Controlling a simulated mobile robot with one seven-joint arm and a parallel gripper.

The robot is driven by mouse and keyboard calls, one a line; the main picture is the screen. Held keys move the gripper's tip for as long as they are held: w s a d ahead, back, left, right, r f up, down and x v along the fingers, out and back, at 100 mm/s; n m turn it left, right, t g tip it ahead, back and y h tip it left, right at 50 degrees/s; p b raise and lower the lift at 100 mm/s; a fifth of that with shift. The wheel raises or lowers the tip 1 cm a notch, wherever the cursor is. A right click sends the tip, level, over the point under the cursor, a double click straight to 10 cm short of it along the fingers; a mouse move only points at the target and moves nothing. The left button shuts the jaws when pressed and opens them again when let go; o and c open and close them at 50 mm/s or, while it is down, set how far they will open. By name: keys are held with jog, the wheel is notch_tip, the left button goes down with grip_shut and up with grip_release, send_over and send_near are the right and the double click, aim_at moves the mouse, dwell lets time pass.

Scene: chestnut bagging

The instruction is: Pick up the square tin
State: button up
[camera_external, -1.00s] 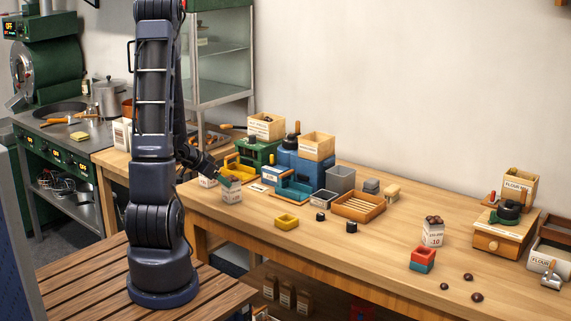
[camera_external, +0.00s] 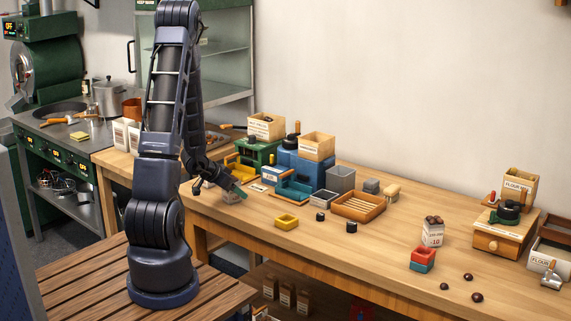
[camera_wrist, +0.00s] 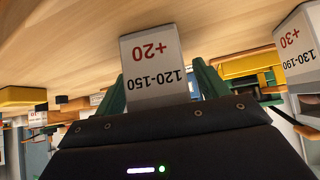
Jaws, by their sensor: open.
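A small pale grey square tin (camera_external: 318,199) stands on the wooden table right of the teal tray in the external view. I cannot be sure that it is the task's tin. My gripper (camera_external: 238,191) is low over the table to its left, apart from it. In the wrist view my open gripper (camera_wrist: 160,88) has its green fingers on either side of a white carton (camera_wrist: 153,65) marked 120-150 and +20. The picture is upside down there, with the tabletop above. Whether the fingers touch the carton is unclear.
A second carton (camera_wrist: 298,45) marked +30 stands at the right of the wrist view. The front middle of the table (camera_external: 330,255) is clear.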

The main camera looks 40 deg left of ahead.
jog(key=shift+w+f, duration=0.2)
jog(key=c, duration=1.1)
jog(key=shift+r, duration=0.1)
